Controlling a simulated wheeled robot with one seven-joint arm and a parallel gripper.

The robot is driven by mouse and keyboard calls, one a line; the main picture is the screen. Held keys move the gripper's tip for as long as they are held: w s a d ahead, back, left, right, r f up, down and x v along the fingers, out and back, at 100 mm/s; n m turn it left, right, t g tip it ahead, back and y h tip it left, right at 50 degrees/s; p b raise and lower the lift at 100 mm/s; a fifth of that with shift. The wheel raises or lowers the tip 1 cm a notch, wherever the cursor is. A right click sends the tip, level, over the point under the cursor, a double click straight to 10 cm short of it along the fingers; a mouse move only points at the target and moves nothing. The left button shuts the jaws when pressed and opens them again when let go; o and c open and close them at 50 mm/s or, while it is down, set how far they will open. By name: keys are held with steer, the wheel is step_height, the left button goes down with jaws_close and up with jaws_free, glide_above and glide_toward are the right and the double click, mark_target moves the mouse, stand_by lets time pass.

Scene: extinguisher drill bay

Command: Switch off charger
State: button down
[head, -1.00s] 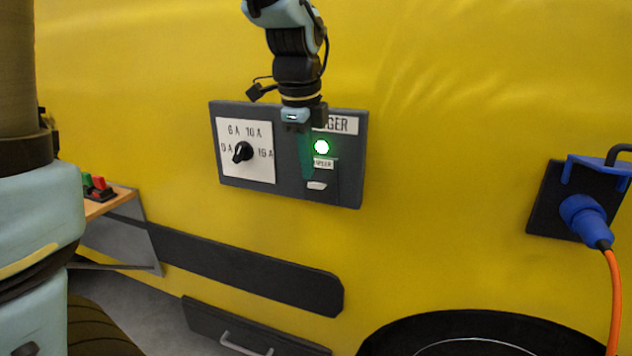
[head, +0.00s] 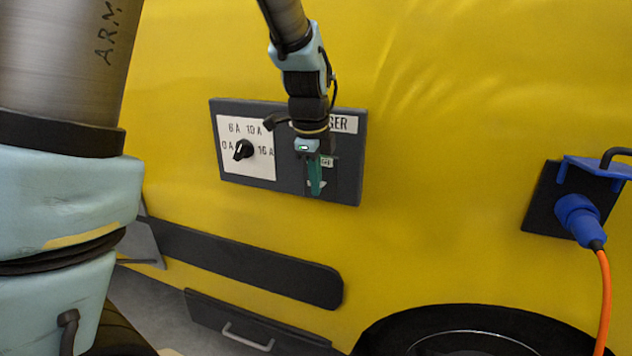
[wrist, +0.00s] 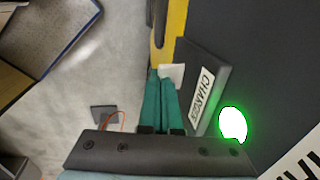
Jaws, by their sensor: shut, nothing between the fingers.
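The charger panel (head: 290,192) is a dark grey box on the yellow vehicle side. Its left half has a white dial plate with a black rotary knob (head: 243,150), marked from 0 A to 16 A. On the right, a small raised dark housing labelled CHARGER (wrist: 208,88) has a pale switch lever (wrist: 171,75) at its end. A round lamp (wrist: 232,125) glows green beside it in the wrist view; my arm hides it in the head view. My gripper (head: 316,188) is shut and empty, its teal fingers pointing down in front of the lever. I cannot tell whether they touch it.
A blue plug (head: 580,218) with an orange cable (head: 604,290) sits in a socket at the right. A dark rail (head: 240,262), a drawer with a handle (head: 248,338) and a wheel arch lie below. The yellow wall around the panel is clear.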

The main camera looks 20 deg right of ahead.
steer(key=t+b, duration=0.1)
steer(key=b, duration=0.2)
steer(key=shift+w+d+f+h, duration=0.15)
steer(key=shift+w+f+h, duration=0.05)
steer(key=shift+h, duration=0.2)
steer(key=shift+r, duration=0.1)
steer(key=shift+w+d+r+p, duration=0.1)
steer(key=shift+r+p, duration=0.4)
steer(key=shift+r, duration=0.4)
